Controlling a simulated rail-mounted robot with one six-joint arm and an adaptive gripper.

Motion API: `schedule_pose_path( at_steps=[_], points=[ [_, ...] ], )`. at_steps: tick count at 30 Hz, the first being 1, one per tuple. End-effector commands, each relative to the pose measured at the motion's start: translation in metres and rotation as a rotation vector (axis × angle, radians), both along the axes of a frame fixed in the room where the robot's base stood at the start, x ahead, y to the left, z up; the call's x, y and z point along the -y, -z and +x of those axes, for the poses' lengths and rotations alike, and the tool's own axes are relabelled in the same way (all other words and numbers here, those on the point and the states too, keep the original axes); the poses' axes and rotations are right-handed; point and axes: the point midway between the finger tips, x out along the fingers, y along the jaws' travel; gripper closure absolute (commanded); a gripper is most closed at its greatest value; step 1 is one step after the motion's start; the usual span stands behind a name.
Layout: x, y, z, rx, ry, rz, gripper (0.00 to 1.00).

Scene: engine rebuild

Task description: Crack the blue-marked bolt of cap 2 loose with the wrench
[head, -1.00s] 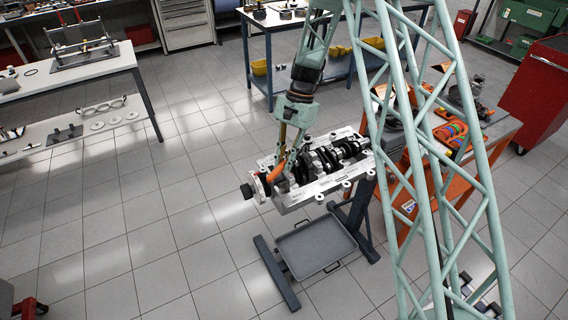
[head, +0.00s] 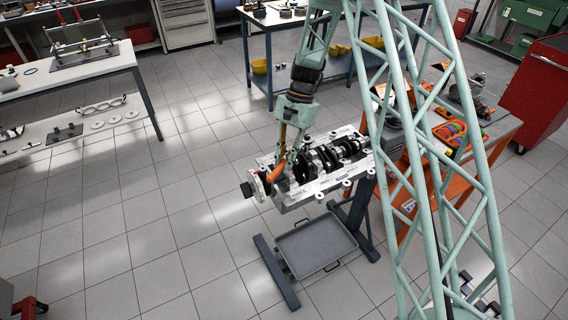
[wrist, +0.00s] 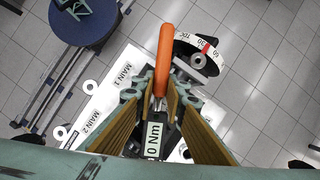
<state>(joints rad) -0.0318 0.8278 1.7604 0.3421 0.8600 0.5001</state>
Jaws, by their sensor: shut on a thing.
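My gripper (head: 283,150) hangs over the left end of the engine block (head: 292,205); it also shows in the wrist view (wrist: 162,98). Its jaws are shut on the wrench, whose orange handle (wrist: 164,55) points up the picture, away from the jaws. A "0 Nm" readout (wrist: 154,140) on the wrench shows between the jaws. In the head view the orange handle (head: 277,173) slants down to the left. The labels MAIN 1 (wrist: 123,73) and MAIN 2 (wrist: 84,124) are left of the jaws. I cannot make out cap 2's blue-marked bolt or the wrench's working end.
A marked degree wheel (wrist: 203,45) with a red mark sits close right of the handle. The crankshaft (head: 325,158) lies along the block. A grey drip tray (head: 316,248) is below. An orange bench (head: 410,190) stands to the right, behind my lattice column. Floor at left is clear.

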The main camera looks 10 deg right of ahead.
Motion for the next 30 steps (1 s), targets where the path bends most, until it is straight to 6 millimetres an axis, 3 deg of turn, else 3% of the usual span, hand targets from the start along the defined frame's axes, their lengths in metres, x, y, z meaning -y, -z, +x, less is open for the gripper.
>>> schedule_pose_path(
  at_steps=[30],
  points=[
    [0.0058,0.0007,-0.0047,0.0,-0.046,0.0,1.0]
  ],
)
